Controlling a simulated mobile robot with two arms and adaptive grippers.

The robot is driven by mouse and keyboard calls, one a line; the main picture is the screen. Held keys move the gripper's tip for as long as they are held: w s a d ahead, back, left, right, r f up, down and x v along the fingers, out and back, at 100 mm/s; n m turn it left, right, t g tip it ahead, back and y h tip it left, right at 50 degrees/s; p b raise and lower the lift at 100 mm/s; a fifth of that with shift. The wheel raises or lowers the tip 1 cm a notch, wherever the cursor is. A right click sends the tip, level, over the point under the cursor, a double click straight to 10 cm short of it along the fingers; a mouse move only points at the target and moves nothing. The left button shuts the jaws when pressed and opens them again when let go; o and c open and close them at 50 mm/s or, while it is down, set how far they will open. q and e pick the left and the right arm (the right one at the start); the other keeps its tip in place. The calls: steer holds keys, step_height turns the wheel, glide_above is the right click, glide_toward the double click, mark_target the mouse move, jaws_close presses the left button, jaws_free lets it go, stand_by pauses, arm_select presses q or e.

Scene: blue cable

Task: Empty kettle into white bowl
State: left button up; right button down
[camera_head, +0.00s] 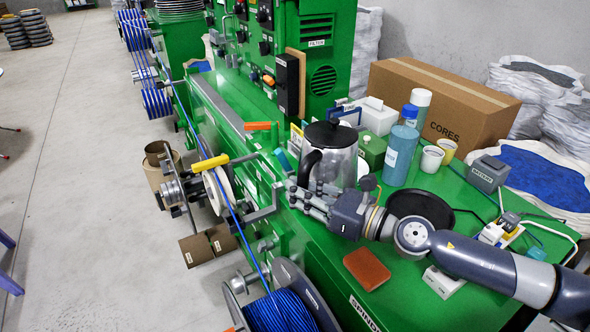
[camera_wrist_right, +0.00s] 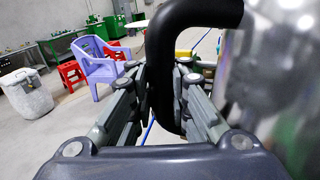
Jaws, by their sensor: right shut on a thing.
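The kettle (camera_head: 338,162) is a shiny metal jug with a black lid and a black handle, near the left edge of the green bench. It looks upright; I cannot tell whether it touches the bench. My right gripper (camera_head: 303,190) is shut on its handle. In the right wrist view the black handle (camera_wrist_right: 165,75) passes down between the fingers of my right gripper (camera_wrist_right: 172,90), with the kettle's blurred metal body (camera_wrist_right: 270,75) at the right. My left gripper is not in view.
A black round plate (camera_head: 420,205) lies behind my right wrist. A blue bottle (camera_head: 400,155), a white cup (camera_head: 431,158), a green canister (camera_head: 372,151) and a cardboard box (camera_head: 440,100) stand beyond. A brown block (camera_head: 367,268) lies in front. Cable spools (camera_head: 280,310) are left of the bench.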

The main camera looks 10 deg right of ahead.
mark_target(314, 163)
steer(key=shift+w+d+r, duration=0.2)
steer(key=shift+w+r, duration=0.35)
steer(key=shift+w, duration=0.25)
steer(key=shift+w+r+p, duration=0.15)
steer(key=shift+r+p, duration=0.05)
steer(key=shift+p, duration=0.2)
steer(key=r, duration=0.1)
steer(key=r+m+p, duration=0.2)
steer(key=shift+d+r, duration=0.1)
steer(key=shift+d, duration=0.2)
steer(key=shift+w+d+r+m+p, duration=0.15)
steer(key=shift+w+r+m+p, duration=0.25)
steer(key=shift+r+p, duration=0.25)
steer(key=shift+w+d+r+m+p, duration=0.25)
steer(key=shift+r+m+p, duration=0.3)
steer(key=shift+r+m, duration=0.1)
steer(key=shift+w+d+r, duration=0.1)
steer(key=shift+r, duration=0.25)
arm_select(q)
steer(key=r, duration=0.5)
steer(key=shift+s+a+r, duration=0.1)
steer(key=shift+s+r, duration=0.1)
arm_select(e)
steer(key=shift+f+m, duration=0.15)
steer(key=shift+m, duration=0.1)
